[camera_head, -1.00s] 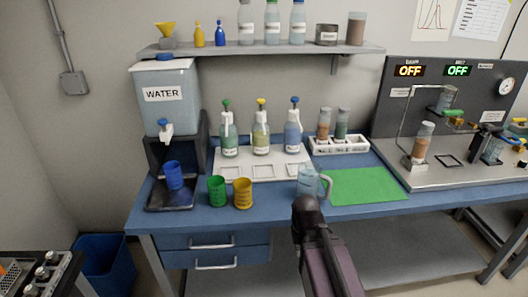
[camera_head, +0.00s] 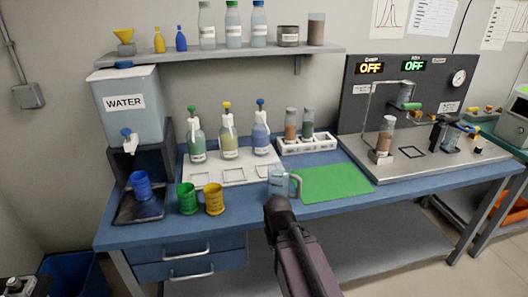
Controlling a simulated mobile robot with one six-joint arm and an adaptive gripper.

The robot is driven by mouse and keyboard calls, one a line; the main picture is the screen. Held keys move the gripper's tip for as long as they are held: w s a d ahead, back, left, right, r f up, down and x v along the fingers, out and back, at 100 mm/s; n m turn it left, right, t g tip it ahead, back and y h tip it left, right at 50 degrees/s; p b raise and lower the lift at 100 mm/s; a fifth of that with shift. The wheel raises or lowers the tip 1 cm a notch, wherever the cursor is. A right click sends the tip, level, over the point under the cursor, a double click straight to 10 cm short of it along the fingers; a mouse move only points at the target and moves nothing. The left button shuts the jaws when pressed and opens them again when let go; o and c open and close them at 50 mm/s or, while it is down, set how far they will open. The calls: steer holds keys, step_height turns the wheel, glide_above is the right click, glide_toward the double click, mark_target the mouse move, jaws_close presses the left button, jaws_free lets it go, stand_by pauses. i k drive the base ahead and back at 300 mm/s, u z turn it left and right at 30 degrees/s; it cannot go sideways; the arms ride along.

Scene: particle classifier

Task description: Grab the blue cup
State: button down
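The blue cup (camera_head: 141,186) stands upright on the dark drip tray (camera_head: 139,212) under the spigot of the water tank (camera_head: 130,105), at the left end of the blue bench. My gripper (camera_head: 279,204) is in the lower middle, at the bench's front edge by the clear jug, well to the right of the blue cup. I see it from behind, and its fingers cannot be made out. Nothing can be seen held in it.
Green (camera_head: 187,198) and yellow (camera_head: 214,199) cups stand right of the blue cup. A clear jug (camera_head: 281,182) stands beside a green mat (camera_head: 335,182). Pump bottles (camera_head: 229,140) stand behind on a white tray (camera_head: 236,176). A shelf (camera_head: 220,58) hangs above.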

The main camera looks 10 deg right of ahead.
mark_target(143, 190)
steer(key=k, duration=1.35)
steer(key=u, duration=0.4)
steer(key=i, duration=0.7)
steer(key=u, duration=0.45)
steer(key=i, duration=0.95)
steer(key=z, duration=0.25)
